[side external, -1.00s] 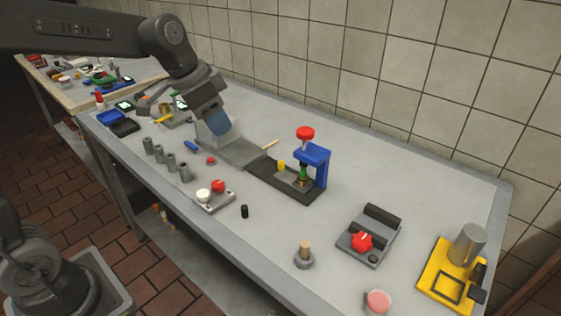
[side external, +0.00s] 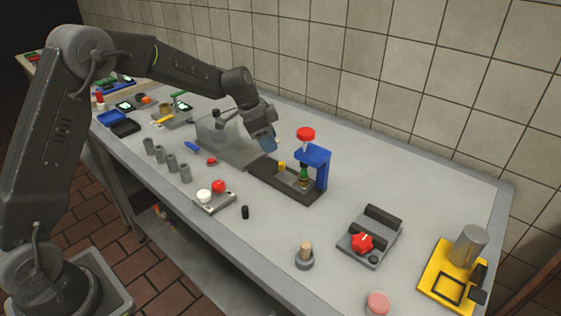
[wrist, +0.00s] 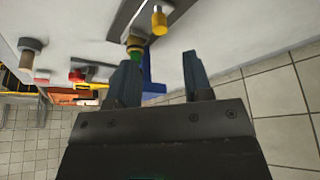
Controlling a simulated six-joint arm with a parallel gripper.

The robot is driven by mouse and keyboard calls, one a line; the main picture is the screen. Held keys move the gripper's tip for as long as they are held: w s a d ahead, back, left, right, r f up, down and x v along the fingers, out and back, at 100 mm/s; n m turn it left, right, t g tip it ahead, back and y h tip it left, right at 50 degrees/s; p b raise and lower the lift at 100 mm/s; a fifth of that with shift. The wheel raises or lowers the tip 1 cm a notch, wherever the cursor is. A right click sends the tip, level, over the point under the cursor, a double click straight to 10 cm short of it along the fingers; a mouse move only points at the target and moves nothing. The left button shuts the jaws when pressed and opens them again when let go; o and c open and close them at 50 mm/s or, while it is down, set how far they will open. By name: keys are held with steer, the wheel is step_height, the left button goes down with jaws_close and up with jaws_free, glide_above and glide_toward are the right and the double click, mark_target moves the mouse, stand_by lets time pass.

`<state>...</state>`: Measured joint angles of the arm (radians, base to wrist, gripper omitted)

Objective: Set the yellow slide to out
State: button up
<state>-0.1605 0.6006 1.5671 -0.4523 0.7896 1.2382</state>
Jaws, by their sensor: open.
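The yellow slide knob (side external: 282,167) stands upright on a dark base plate (side external: 262,170), just left of a blue press frame (side external: 318,158) with a red top knob (side external: 306,134). A small green and brass piece (side external: 303,174) sits under the press. In the wrist view the yellow slide knob (wrist: 160,20) shows at the top, beyond my fingertips, with the green and brass piece (wrist: 136,48) nearer to them. My gripper (side external: 270,150) is above and behind the knob, near the press. Its two fingers (wrist: 160,68) are apart with nothing held between them.
A red and white button box (side external: 214,200), a black cylinder (side external: 245,212) and several grey cups lie in front. A red-knobbed device (side external: 362,242) and yellow stand (side external: 447,275) are at right. The back tile wall is close.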

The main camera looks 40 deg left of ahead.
mark_target(281, 163)
steer(key=x, duration=0.8)
jaws_close()
stand_by(0.4)
